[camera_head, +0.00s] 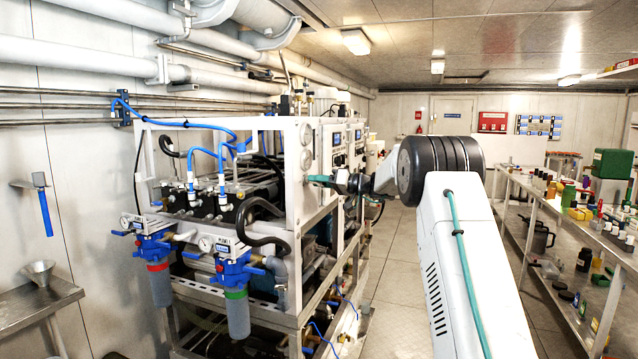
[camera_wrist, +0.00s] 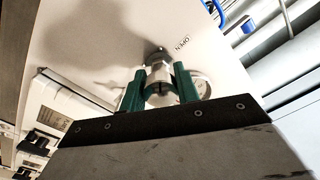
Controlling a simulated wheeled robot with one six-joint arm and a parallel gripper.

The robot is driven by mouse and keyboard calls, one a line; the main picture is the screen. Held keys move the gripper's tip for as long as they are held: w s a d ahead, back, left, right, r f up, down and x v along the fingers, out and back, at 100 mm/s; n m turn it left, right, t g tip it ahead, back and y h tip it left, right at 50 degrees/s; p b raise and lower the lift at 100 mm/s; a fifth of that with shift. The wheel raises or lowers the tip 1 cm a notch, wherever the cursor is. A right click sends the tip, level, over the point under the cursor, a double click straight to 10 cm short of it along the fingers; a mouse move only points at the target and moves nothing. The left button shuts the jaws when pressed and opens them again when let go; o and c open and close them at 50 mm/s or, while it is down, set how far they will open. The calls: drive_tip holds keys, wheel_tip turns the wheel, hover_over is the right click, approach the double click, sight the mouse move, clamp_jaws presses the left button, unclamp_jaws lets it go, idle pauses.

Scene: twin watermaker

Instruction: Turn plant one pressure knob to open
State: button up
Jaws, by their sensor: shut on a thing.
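The knob is a small silver cylinder (camera_wrist: 158,78) on a white panel in the wrist view. My gripper (camera_wrist: 160,72) has its two green fingers on either side of it, shut on it. The fingers hide the knob's sides, and I cannot tell its turn position. In the head view my gripper (camera_head: 318,180) reaches from the right to the front panel of the white-framed watermaker (camera_head: 293,170). The knob itself is too small and covered to make out there. A round pale gauge (camera_wrist: 203,87) lies partly behind the right finger in the wrist view.
Blue filter housings (camera_head: 236,305) with valves hang at the machine's near end. Blue hoses (camera_head: 190,125) run over its top. A shelf (camera_head: 560,225) with bottles and boxes stands on the right. The aisle floor (camera_head: 392,265) between is clear.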

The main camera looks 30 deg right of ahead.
drive_tip(key=shift+d+f, duration=0.1)
drive_tip(key=shift+f, duration=0.05)
drive_tip(key=o, duration=1)
drive_tip(key=shift+d, duration=0.1)
drive_tip(key=shift+s, duration=0.1)
drive_tip(key=v, duration=0.7)
drive_tip(key=shift+s+d, duration=0.15)
drive_tip(key=shift+s, duration=0.1)
